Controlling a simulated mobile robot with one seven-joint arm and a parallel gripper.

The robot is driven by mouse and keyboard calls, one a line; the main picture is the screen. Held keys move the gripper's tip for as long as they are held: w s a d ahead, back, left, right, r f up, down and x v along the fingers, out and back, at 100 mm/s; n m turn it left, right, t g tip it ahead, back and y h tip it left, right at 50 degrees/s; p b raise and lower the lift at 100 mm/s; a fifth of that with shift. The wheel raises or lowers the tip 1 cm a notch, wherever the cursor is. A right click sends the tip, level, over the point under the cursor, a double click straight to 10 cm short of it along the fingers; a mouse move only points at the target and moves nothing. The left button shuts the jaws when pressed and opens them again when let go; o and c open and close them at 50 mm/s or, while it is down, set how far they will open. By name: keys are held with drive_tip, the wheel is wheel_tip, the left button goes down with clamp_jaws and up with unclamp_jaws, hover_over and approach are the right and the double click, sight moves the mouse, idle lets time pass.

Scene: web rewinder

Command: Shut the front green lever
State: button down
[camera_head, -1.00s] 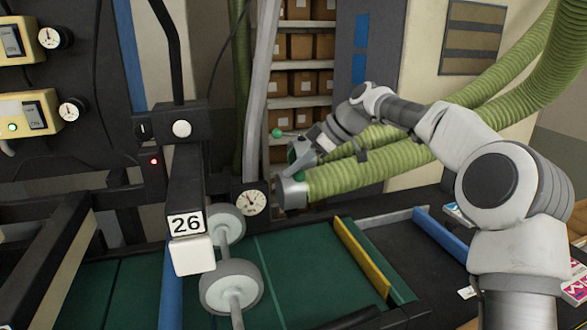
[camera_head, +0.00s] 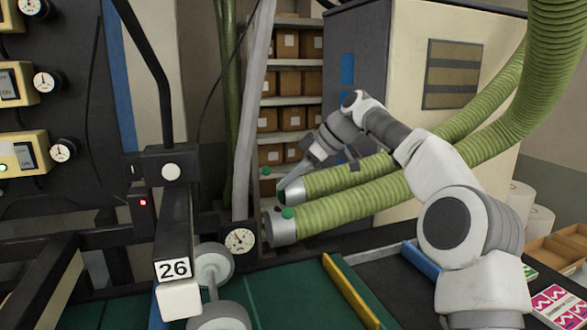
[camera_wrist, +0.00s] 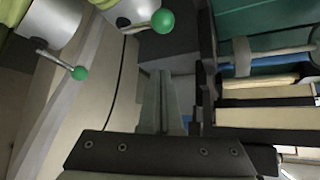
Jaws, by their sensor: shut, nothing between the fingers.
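The front green lever shows as a green ball (camera_head: 288,212) at the metal collar (camera_head: 280,229) of the nearer green hose. In the wrist view its ball (camera_wrist: 163,21) is at the top, its short rod running sideways across the collar. The rear lever's ball (camera_head: 266,171) stands out left of the farther hose's collar; it shows in the wrist view (camera_wrist: 80,73) at the end of a longer rod. My gripper (camera_head: 281,196) is shut and empty beside the hose ends. Its fingers (camera_wrist: 159,76) point toward the space below the front ball, apart from it in that view.
A pressure gauge (camera_head: 241,240) and a black post numbered 26 (camera_head: 172,269) stand left of the hoses. White rollers (camera_head: 213,264) and a green bed with a yellow bar (camera_head: 349,290) lie in front. Shelves of boxes (camera_head: 287,120) stand behind.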

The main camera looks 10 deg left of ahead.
drive_tip(key=shift+w+d+r+p, duration=0.5)
drive_tip(key=shift+d+r, duration=0.2)
drive_tip(key=shift+r, duration=0.2)
drive_tip(key=shift+r, duration=0.1)
drive_tip(key=s+d+r, duration=0.1)
drive_tip(key=s+r, duration=0.2)
drive_tip(key=r, duration=0.1)
drive_tip(key=shift+s+d+r, duration=0.3)
drive_tip(key=shift+d+r, duration=0.05)
drive_tip(key=shift+r, duration=0.05)
